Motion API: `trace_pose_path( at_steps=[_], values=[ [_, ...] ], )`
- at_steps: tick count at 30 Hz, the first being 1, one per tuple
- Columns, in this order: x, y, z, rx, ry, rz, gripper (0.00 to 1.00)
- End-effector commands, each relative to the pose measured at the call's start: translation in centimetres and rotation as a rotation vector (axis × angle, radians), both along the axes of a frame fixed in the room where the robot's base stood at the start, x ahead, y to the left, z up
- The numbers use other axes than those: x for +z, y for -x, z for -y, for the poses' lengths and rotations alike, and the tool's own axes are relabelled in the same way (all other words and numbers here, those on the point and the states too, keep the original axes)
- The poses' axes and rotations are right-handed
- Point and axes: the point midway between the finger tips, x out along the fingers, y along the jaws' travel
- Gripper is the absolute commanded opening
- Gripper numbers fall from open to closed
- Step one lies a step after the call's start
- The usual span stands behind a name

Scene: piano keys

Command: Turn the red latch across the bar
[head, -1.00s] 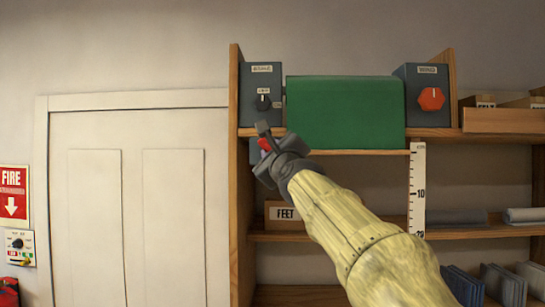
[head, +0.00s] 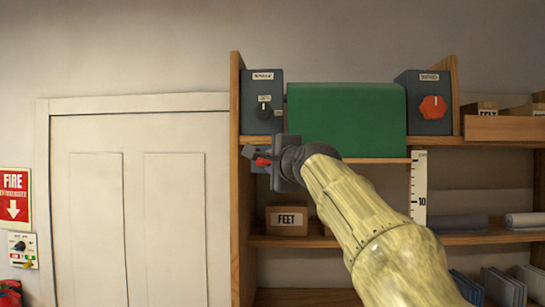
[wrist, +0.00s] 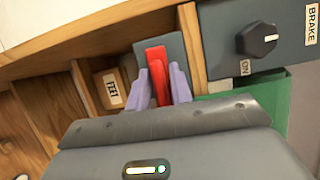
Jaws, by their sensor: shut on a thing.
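The red latch (wrist: 158,72) stands out from a blue-grey plate (wrist: 176,50) in the wrist view. In the head view only a small piece of the latch (head: 262,161) shows below the shelf with the dials, at its left end. My gripper (wrist: 164,90) has its two lavender fingers on either side of the latch and is shut on it. In the head view my gripper (head: 264,158) covers most of the plate and latch. I cannot make out the bar clearly in either view.
A blue-grey box with a black BRAKE knob (head: 264,106) sits just above my gripper. A green panel (head: 347,118) and a box with a red knob (head: 432,107) are to its right. A FEET box (head: 287,219) stands on the shelf below. A white door (head: 135,210) is left.

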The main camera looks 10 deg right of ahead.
Motion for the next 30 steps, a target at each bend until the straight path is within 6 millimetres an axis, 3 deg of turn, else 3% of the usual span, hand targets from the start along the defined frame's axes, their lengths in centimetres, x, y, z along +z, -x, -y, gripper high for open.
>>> trace_pose_path(
  at_steps=[17,18,19,30],
  values=[
    [-0.12,-0.03,-0.02,0.0,0.045,-0.013,0.0],
    [-0.13,-0.03,-0.02,0.0,0.044,-0.013,0.28],
    [-0.12,-0.03,-0.02,0.0,0.044,-0.013,0.34],
    [-0.13,0.31,0.05,-0.001,0.043,-0.011,0.34]
  ],
)
